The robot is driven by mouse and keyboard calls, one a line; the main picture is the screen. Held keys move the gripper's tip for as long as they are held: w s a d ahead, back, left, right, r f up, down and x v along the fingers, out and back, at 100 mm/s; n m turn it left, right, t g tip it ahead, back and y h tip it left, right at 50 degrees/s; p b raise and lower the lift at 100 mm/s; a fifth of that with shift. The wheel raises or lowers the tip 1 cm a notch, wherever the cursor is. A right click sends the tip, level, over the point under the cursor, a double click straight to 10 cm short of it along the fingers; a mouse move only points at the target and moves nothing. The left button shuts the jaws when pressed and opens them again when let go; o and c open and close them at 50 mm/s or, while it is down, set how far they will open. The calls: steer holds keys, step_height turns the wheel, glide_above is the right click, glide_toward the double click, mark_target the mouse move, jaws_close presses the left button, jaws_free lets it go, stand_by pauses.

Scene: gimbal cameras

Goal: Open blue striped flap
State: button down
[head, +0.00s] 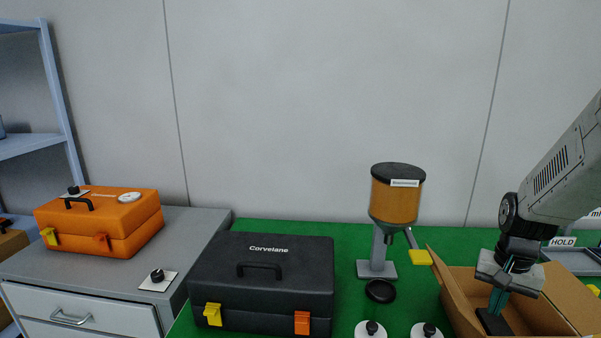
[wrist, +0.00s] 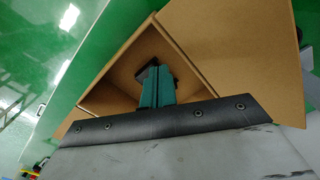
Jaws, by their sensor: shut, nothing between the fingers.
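An open cardboard box (head: 545,311) stands at the right end of the green table, cut by the bottom edge of the head view. A brown flap (head: 455,292) stands out at its left, and another flap (head: 573,290) spreads at its right. In the wrist view, the box (wrist: 115,88) shows plain brown flaps, one (wrist: 225,42) at the upper right. I cannot make out blue stripes on any flap. My gripper (head: 493,318) points down over the box opening, shut and empty. Its dark fingertips (wrist: 152,76) appear within the opening; contact cannot be told.
A dispenser (head: 396,203) with amber contents stands left of the box, a black disc (head: 380,291) before it. A black Corvelane case (head: 262,289) sits further left. An orange case (head: 99,222) rests on a grey cabinet. A HOLD tray (head: 578,260) is behind the box.

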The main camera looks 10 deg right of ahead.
step_height(320, 180, up, 12)
stand_by(0.9)
steer(key=s+a+r+n, duration=0.1)
steer(key=s+a+n, duration=0.3)
steer(key=s+a, duration=0.3)
steer(key=s+a+r+n+t, duration=0.1)
steer(key=s+a+n, duration=0.3)
steer(key=a, duration=0.9)
steer(key=s, duration=0.3)
steer(key=shift+a+r+n, duration=0.15)
steer(key=shift+r+n, duration=0.15)
steer(key=shift+s, duration=0.1)
